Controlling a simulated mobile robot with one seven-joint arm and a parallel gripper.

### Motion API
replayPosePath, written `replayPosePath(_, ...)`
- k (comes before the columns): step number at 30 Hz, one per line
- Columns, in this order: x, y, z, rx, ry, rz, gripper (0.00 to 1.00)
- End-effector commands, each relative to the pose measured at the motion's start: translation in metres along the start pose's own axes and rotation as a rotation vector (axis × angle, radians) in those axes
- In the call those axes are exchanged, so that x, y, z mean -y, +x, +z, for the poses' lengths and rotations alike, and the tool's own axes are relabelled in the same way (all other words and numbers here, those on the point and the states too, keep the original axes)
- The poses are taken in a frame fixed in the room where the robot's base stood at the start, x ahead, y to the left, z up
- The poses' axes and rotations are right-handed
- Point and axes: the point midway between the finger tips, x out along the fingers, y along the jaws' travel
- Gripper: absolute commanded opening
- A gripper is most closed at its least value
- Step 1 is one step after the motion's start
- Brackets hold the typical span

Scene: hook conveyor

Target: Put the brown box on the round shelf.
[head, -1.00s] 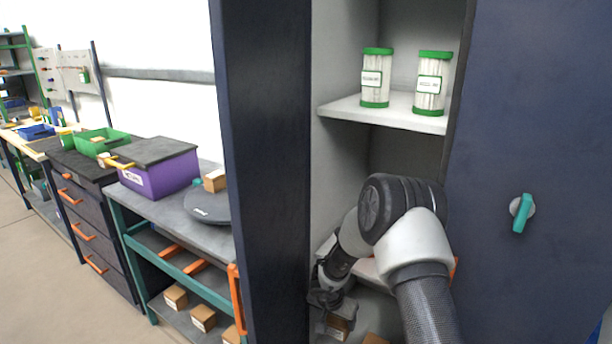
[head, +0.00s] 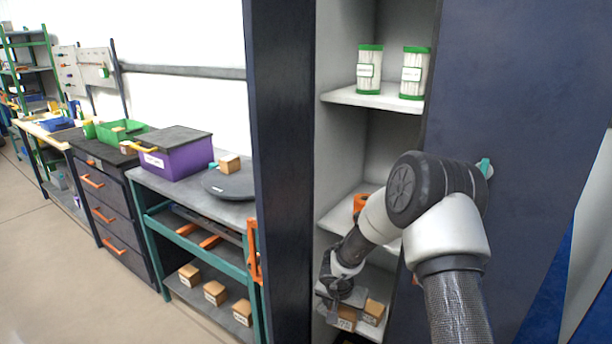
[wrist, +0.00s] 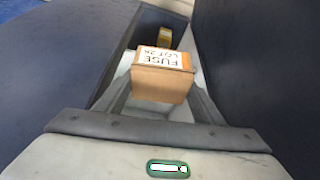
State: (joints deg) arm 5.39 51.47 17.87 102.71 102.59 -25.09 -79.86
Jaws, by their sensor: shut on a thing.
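My gripper (head: 338,287) is low inside the open cabinet, beside its left wall. It is shut on a brown box (wrist: 160,84) with a white label reading "FUSE" in the wrist view. That box also shows under the gripper in the head view (head: 345,319), partly covered by the fingers. The round shelf (head: 233,186) appears to be the dark grey disc on the grey bench, left of the cabinet. A small brown box (head: 229,164) sits at its back edge. Whether the held box touches the cabinet's bottom shelf is unclear.
A second brown box (head: 374,312) stands right of the held one. The cabinet's dark left panel (head: 282,180) stands between my gripper and the bench. A purple bin (head: 178,158) is left of the disc. Several boxes lie on the bench's lower shelf (head: 205,312). Green-capped canisters (head: 369,69) stand above.

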Motion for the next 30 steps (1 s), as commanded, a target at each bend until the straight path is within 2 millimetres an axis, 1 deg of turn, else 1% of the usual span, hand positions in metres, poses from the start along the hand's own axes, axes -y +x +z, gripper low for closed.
replayPosePath(1, -0.007, -0.017, -0.006, -0.001, -0.019, -0.009, 0.36)
replayPosePath(6, -0.021, -0.069, -0.019, -0.002, -0.124, -0.053, 0.36)
replayPosePath(9, -0.030, -0.097, -0.024, -0.002, -0.189, -0.079, 0.36)
replayPosePath(12, -0.037, -0.119, -0.026, -0.001, -0.245, -0.102, 0.36)
replayPosePath(15, -0.043, -0.135, -0.026, 0.000, -0.291, -0.121, 0.36)
replayPosePath(24, -0.058, -0.170, -0.025, 0.001, -0.399, -0.164, 0.36)
replayPosePath(25, -0.058, -0.176, -0.025, 0.001, -0.410, -0.166, 0.36)
replayPosePath(26, -0.058, -0.184, -0.024, 0.000, -0.413, -0.164, 0.36)
replayPosePath(30, -0.063, -0.202, -0.019, -0.004, -0.417, -0.158, 0.36)
